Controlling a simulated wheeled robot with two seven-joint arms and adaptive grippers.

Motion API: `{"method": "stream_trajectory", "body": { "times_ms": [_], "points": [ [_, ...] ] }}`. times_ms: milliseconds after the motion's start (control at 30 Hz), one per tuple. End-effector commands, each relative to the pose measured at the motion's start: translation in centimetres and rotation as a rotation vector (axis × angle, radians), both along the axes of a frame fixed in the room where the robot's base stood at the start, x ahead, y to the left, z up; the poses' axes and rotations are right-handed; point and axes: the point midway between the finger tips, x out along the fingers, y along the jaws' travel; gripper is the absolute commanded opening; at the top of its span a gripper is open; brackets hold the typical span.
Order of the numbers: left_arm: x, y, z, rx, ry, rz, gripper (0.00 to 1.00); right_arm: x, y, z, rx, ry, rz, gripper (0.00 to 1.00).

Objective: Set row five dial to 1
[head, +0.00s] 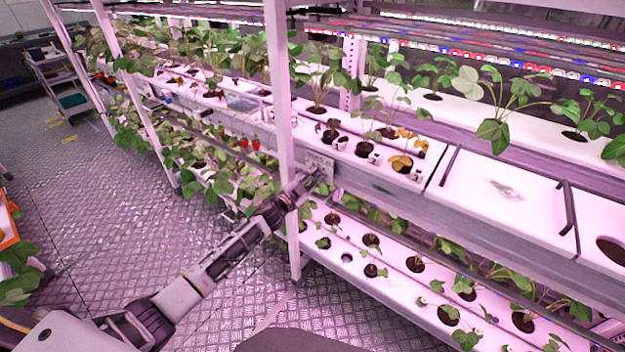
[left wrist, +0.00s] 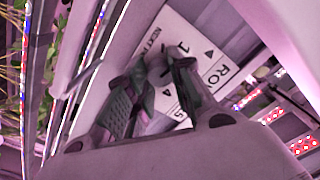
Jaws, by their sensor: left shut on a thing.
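A white dial panel (head: 316,161) is fixed to the front edge of the rack, beside the upright post. In the left wrist view the panel (left wrist: 177,30) shows tilted, with "ROW" lettering, a small triangle mark and some numerals, a 4 among them. My left gripper (head: 318,183) reaches the panel from the lower left. In the left wrist view its two fingers (left wrist: 158,72) are closed around the grey dial knob (left wrist: 157,63) on the panel. The fingers hide much of the knob and scale, so its setting cannot be read. My right gripper is not in view.
The white upright post (head: 281,110) stands just left of the panel. An upper planter tray (head: 500,205) runs right of it and a lower planted tray (head: 345,257) lies below. Red berries (head: 244,143) hang to the left. The metal aisle floor (head: 130,215) is open at left.

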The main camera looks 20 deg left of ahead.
Motion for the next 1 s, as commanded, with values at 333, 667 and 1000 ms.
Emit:
{"method": "stream_trajectory", "body": {
  "times_ms": [333, 667, 1000],
  "points": [
    [-0.02, -0.03, -0.05, 0.031, -0.011, -0.001, 0.0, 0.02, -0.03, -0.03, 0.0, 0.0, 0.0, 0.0],
    [-0.02, -0.03, -0.05, 0.03, -0.01, -0.001, 0.41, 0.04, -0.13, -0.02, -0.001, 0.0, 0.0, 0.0],
    [-0.02, -0.01, -0.03, 0.03, -0.011, 0.0, 0.46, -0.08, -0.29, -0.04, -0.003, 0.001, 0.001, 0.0]
  ]
}}
